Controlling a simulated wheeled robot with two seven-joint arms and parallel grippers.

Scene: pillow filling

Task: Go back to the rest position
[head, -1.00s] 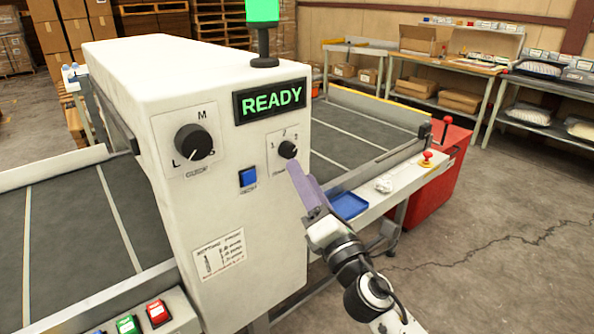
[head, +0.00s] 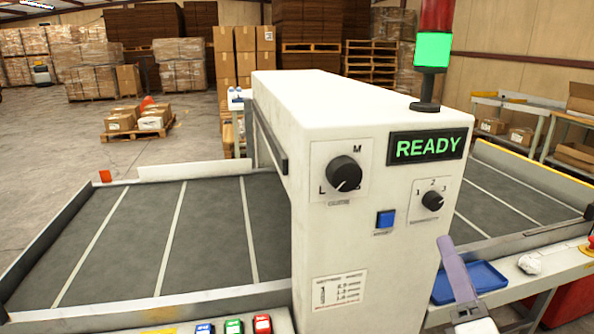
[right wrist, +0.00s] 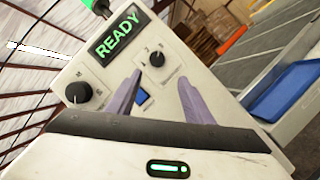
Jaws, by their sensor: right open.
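My right gripper (head: 447,245) is at the lower right in the head view, with a purple finger pointing up below the small knob (head: 432,202). In the right wrist view, its two purple fingers (right wrist: 160,82) stand apart with nothing between them. The small knob (right wrist: 157,59) is beyond the fingertips, apart from them as far as I can tell. The white machine (head: 390,270) has a lit display (head: 426,147) reading READY. A larger black knob (head: 344,173) and a blue button (head: 385,218) are on its front. My left gripper is not in view.
A conveyor (head: 140,240) runs left of the machine, with coloured buttons (head: 234,326) at its front edge. A blue tray (head: 470,281) lies right of the machine, close behind my right gripper. A green lamp (head: 432,50) is lit. Open floor (head: 60,145) lies behind the left conveyor.

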